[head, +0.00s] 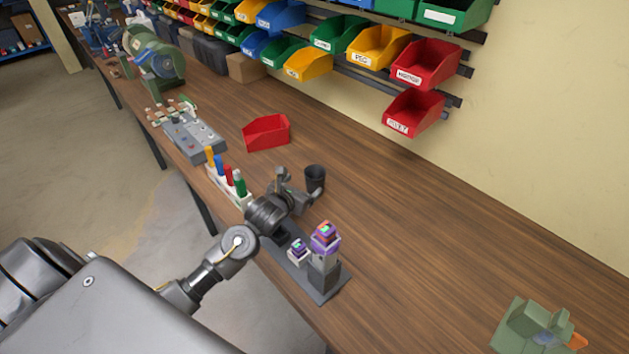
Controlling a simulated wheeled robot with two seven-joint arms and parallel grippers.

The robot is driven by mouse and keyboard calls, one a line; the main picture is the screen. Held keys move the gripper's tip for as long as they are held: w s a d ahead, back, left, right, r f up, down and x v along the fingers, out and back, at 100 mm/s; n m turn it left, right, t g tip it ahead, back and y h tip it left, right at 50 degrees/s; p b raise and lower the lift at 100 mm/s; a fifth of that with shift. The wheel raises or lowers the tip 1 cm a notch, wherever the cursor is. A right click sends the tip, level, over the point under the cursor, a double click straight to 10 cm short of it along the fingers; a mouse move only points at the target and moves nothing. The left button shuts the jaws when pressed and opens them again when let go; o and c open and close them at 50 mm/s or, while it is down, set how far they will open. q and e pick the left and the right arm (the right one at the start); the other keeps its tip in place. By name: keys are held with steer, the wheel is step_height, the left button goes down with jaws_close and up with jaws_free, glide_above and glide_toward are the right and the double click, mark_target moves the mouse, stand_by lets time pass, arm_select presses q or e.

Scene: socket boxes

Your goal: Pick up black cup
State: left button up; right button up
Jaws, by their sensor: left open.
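The black cup (315,179) stands upright on the wooden workbench, near the middle of the head view. My left gripper (300,187) is open, with its fingers right beside the cup on its left and near side. I cannot tell whether a finger touches the cup. The cup's lower part is partly hidden by the gripper. My right gripper is not in view.
A dark stand with purple blocks (325,262) is just in front of the gripper. A rack of coloured markers (229,183) stands left of it. A red bin (267,132) lies behind. The bench (420,220) to the right is clear.

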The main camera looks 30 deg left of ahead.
mark_target(309, 180)
arm_select(q)
steer(key=x, duration=0.4)
steer(key=shift+d, duration=0.25)
steer(key=shift+a, duration=0.1)
steer(key=shift+w+p, duration=0.25)
steer(key=shift+p, duration=0.1)
steer(key=shift+p+x, duration=0.65)
steer(key=shift+x, duration=1.7)
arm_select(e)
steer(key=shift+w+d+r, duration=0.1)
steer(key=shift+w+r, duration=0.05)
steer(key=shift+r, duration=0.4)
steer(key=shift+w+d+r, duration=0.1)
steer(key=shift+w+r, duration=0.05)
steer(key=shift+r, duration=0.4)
arm_select(q)
steer(key=c, duration=1)
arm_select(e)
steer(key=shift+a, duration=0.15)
